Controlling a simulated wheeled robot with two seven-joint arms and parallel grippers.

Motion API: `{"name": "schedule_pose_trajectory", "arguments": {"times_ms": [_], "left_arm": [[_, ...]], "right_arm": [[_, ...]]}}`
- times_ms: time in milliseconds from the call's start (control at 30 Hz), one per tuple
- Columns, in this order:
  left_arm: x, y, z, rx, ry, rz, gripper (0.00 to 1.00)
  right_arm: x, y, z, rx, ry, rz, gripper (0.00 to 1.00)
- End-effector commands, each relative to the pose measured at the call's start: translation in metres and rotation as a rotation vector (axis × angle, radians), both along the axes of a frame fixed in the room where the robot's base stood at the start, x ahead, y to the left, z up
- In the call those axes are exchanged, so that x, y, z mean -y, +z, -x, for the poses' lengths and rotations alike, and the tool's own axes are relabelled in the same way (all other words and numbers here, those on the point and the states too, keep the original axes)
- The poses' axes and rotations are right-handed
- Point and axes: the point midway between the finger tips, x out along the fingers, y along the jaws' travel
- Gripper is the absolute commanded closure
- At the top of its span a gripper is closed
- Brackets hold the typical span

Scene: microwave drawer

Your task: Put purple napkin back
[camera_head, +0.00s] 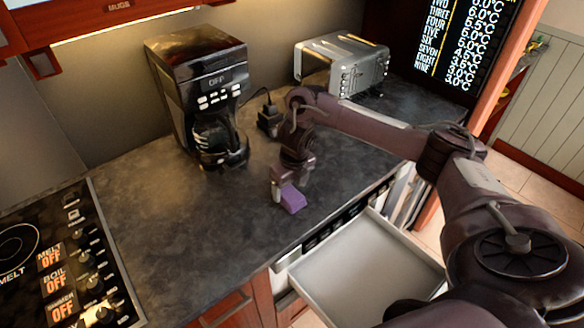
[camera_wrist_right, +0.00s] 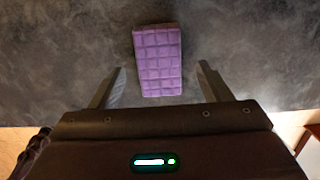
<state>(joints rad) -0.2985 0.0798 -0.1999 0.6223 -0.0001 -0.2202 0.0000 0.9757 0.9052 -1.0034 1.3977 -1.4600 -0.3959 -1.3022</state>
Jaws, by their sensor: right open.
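The purple napkin (camera_head: 292,198) lies on the dark countertop, near its front edge. In the right wrist view the napkin (camera_wrist_right: 157,60) is a folded rectangle with a quilted grid pattern. My right gripper (camera_head: 283,190) is just above the napkin, pointing down. In the right wrist view its open fingers (camera_wrist_right: 158,85) stand apart on either side of the napkin's near end, with gaps on both sides. Whether the fingertips reach the counter is hard to tell. An open, empty-looking drawer (camera_head: 368,262) sticks out below the counter edge. My left gripper is not in view.
A black coffee maker (camera_head: 205,92) stands behind my right gripper, and a silver toaster (camera_head: 343,62) is at the back right. A stove top (camera_head: 62,262) lies at the left. The counter (camera_head: 160,215) between stove and napkin is clear.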

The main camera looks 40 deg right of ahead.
Motion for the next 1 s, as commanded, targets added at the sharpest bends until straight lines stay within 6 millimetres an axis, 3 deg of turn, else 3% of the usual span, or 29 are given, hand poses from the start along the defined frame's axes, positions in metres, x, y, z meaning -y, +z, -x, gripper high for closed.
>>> {"name": "schedule_pose_trajectory", "arguments": {"times_ms": [33,100,400,600,1000], "left_arm": [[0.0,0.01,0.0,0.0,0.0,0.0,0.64],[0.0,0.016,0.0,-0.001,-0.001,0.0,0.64],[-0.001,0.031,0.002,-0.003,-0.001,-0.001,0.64],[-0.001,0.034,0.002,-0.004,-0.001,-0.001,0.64],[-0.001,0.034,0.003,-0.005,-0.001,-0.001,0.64]], "right_arm": [[0.002,0.019,-0.001,0.007,0.002,0.005,0.29],[0.002,0.035,0.002,0.006,0.002,0.004,0.29],[0.001,0.082,0.009,0.003,0.002,0.002,0.29],[0.001,0.092,0.011,0.001,0.001,0.001,0.29],[0.001,0.092,0.011,0.0,0.001,0.0,0.29]]}}
